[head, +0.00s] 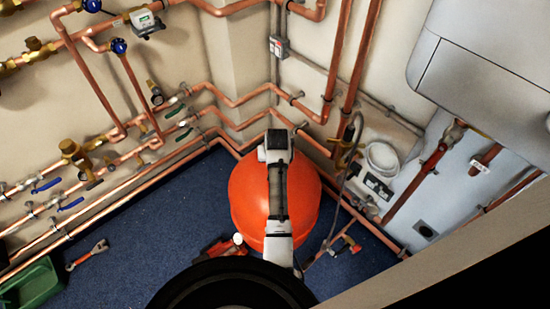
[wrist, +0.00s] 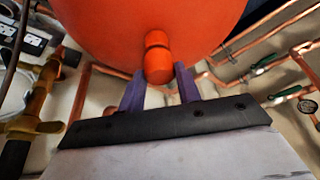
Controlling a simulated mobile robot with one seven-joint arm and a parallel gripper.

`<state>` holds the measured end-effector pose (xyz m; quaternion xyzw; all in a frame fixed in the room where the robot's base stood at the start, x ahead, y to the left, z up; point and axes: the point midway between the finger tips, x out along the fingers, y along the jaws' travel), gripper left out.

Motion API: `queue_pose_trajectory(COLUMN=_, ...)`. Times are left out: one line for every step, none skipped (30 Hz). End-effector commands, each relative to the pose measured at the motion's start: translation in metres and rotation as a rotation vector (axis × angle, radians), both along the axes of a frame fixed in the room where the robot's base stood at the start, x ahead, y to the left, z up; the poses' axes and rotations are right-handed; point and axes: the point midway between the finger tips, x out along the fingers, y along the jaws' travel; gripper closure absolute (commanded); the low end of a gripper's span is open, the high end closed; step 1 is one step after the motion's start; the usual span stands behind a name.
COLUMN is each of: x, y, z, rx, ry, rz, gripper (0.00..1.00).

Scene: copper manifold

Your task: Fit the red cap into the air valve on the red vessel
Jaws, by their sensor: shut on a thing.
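The red vessel (head: 247,193) stands on the blue floor in the corner, with my arm crossing in front of it in the head view. Its rounded red surface fills the top of the wrist view (wrist: 100,25). My gripper (wrist: 160,74) has two purple fingers, shut on the red cap (wrist: 158,68) between their tips. Just beyond the cap is a short red stub, apparently the air valve (wrist: 156,39), against the vessel. Cap and stub look in line and touching or nearly so; I cannot tell how far the cap is seated. My fingers are hidden in the head view.
Copper pipes (head: 205,90) with several valves line the walls around the vessel. A white boiler casing (head: 480,60) overhangs at the right. A wrench (head: 90,254), a red tool (head: 222,247) and a green tray (head: 35,288) lie on the floor. Open floor (head: 140,230) lies left of the vessel.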

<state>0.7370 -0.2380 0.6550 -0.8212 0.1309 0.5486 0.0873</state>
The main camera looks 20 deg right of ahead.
Motion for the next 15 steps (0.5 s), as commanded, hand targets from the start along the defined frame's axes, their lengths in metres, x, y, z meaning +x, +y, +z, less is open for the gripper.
queue_pose_trajectory(x=0.0000, y=0.0002, z=-0.0015, rx=0.000, ry=0.000, rz=0.000, gripper=0.88)
queue_pose_trajectory(x=0.0000, y=0.0002, z=-0.0022, rx=0.000, ry=0.000, rz=0.000, gripper=0.88)
queue_pose_trajectory(x=0.0001, y=0.0002, z=-0.0029, rx=0.000, ry=0.000, rz=0.000, gripper=0.88)
queue_pose_trajectory(x=0.0002, y=0.0003, z=-0.0035, rx=0.000, ry=0.000, rz=0.001, gripper=0.88)
queue_pose_trajectory(x=0.0001, y=0.0003, z=-0.0041, rx=0.000, ry=0.000, rz=0.001, gripper=0.88)
queue_pose_trajectory(x=0.0001, y=0.0003, z=-0.0050, rx=0.000, ry=0.000, rz=0.001, gripper=0.88)
queue_pose_trajectory(x=0.0001, y=0.0003, z=-0.0056, rx=0.000, ry=0.000, rz=0.001, gripper=0.88)
queue_pose_trajectory(x=0.0001, y=0.0003, z=-0.0062, rx=0.000, ry=0.000, rz=0.001, gripper=0.88)
queue_pose_trajectory(x=0.0001, y=0.0003, z=-0.0070, rx=0.000, ry=0.000, rz=0.001, gripper=0.88)
queue_pose_trajectory(x=0.0000, y=0.0003, z=-0.0077, rx=0.000, ry=0.001, rz=0.001, gripper=0.88)
queue_pose_trajectory(x=-0.0001, y=0.0002, z=-0.0083, rx=0.000, ry=0.001, rz=0.000, gripper=0.88)
queue_pose_trajectory(x=-0.0001, y=0.0002, z=-0.0090, rx=0.000, ry=0.001, rz=0.000, gripper=0.88)
queue_pose_trajectory(x=-0.0001, y=0.0001, z=-0.0095, rx=0.000, ry=0.001, rz=0.000, gripper=0.88)
queue_pose_trajectory(x=-0.0001, y=0.0001, z=-0.0098, rx=0.000, ry=0.001, rz=0.000, gripper=0.88)
queue_pose_trajectory(x=-0.0001, y=0.0000, z=-0.0101, rx=0.000, ry=0.001, rz=0.000, gripper=0.88)
